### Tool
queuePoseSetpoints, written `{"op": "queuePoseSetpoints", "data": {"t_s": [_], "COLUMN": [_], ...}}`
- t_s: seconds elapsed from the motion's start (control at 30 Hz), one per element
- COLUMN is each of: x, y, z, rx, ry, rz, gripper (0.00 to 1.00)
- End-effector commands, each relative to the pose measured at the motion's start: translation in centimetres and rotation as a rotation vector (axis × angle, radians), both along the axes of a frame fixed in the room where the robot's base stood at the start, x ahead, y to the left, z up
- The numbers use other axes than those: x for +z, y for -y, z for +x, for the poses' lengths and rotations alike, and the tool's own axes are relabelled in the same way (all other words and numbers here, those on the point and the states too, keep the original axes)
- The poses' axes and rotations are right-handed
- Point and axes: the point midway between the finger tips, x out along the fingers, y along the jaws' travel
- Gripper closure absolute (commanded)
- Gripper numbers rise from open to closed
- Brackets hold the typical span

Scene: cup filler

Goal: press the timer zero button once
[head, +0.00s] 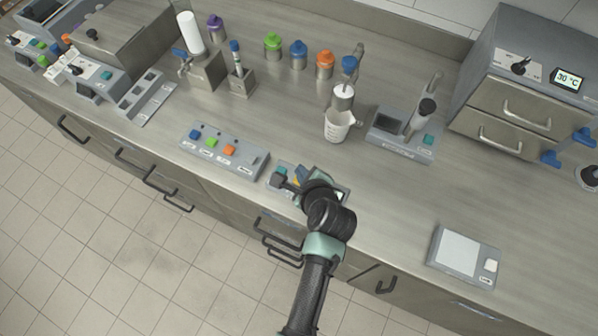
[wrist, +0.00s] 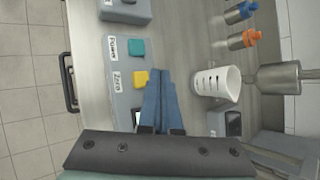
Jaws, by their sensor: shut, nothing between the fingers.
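The grey timer box shows in the wrist view (wrist: 121,70), with a teal button (wrist: 136,47) and a yellow button (wrist: 140,78) beside printed labels; the one by the yellow button appears to read "Zero". My gripper (wrist: 158,73) is shut and empty. Its blue fingertips appear just right of the yellow button in the wrist view; I cannot tell whether they touch the box. Part of the timer's display shows beside the fingers. In the head view my wrist covers much of the timer (head: 272,184).
A white measuring cup (head: 338,126) stands behind the timer, under a nozzle. A panel with blue, green and orange buttons (head: 222,149) is to the left. A grey device (head: 402,139) and a flat scale (head: 465,256) are to the right. Bare counter lies between.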

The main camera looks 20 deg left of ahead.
Motion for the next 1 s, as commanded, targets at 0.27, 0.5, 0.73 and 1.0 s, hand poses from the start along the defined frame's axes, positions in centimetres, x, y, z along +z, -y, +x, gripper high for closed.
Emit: {"op": "queuePoseSetpoints", "data": {"t_s": [0.27, 0.5, 0.73, 1.0], "x": [3.2, 3.4, 3.4, 3.4], "y": [0.0, 0.0, 0.0, 0.0], "z": [0.0, 0.0, 0.0, 0.0], "rx": [0.0, 0.001, 0.001, 0.0], "ry": [0.0, 0.0, 0.0, 0.0], "rz": [0.0, -0.001, -0.001, 0.0], "gripper": [1.0, 1.0, 1.0, 1.0]}}
